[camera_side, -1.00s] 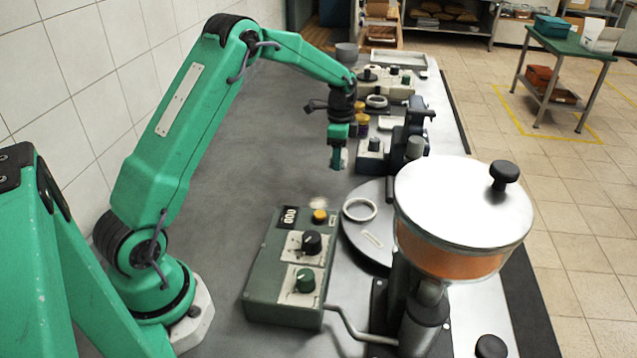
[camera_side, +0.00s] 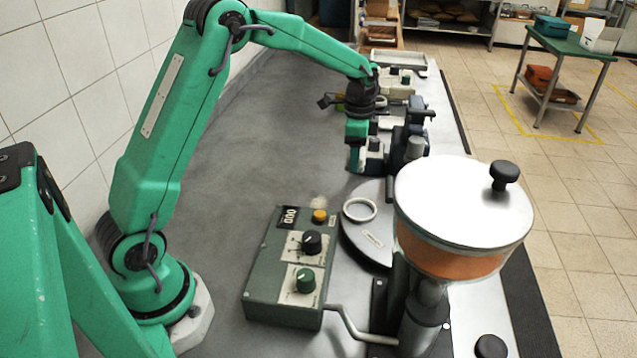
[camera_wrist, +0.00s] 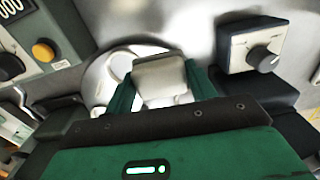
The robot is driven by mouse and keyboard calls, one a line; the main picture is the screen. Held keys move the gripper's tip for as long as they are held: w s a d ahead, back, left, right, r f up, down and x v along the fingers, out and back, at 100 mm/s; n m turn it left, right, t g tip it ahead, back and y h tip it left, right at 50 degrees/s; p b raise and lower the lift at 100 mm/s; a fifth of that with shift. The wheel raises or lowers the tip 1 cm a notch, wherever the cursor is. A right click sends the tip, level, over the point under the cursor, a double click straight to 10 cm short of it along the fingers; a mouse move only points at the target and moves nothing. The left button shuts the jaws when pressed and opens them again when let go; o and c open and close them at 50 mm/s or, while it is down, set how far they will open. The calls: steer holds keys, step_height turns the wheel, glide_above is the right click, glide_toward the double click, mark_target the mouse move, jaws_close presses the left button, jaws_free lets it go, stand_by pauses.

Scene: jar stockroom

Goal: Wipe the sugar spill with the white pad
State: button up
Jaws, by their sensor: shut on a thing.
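My gripper (camera_side: 357,163) is shut on the white pad (camera_wrist: 160,78), which sits between its two green fingers in the wrist view. In the side view the pad is hard to make out at the fingertips. The gripper is above the bench, beyond the round grey plate. A small pale patch (camera_side: 318,202), which looks like the sugar spill, lies just behind the green control box (camera_side: 270,255), below and left of the gripper. I cannot make the patch out in the wrist view.
The control box has a yellow button (camera_side: 320,216) and two knobs. A white ring (camera_side: 360,209) lies on the round plate (camera_side: 352,240). A hopper with a silver lid (camera_side: 450,195) stands at right. Small machines line the bench behind. The bench's left side is clear.

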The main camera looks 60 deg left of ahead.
steer(key=o, duration=0.4)
steer(key=shift+c, duration=1.6)
steer(key=s+a+f, duration=0.3)
steer(key=s+a, duration=0.2)
steer(key=a, duration=0.1)
steer(key=shift+s+a, duration=0.2)
steer(key=shift+s, duration=0.15)
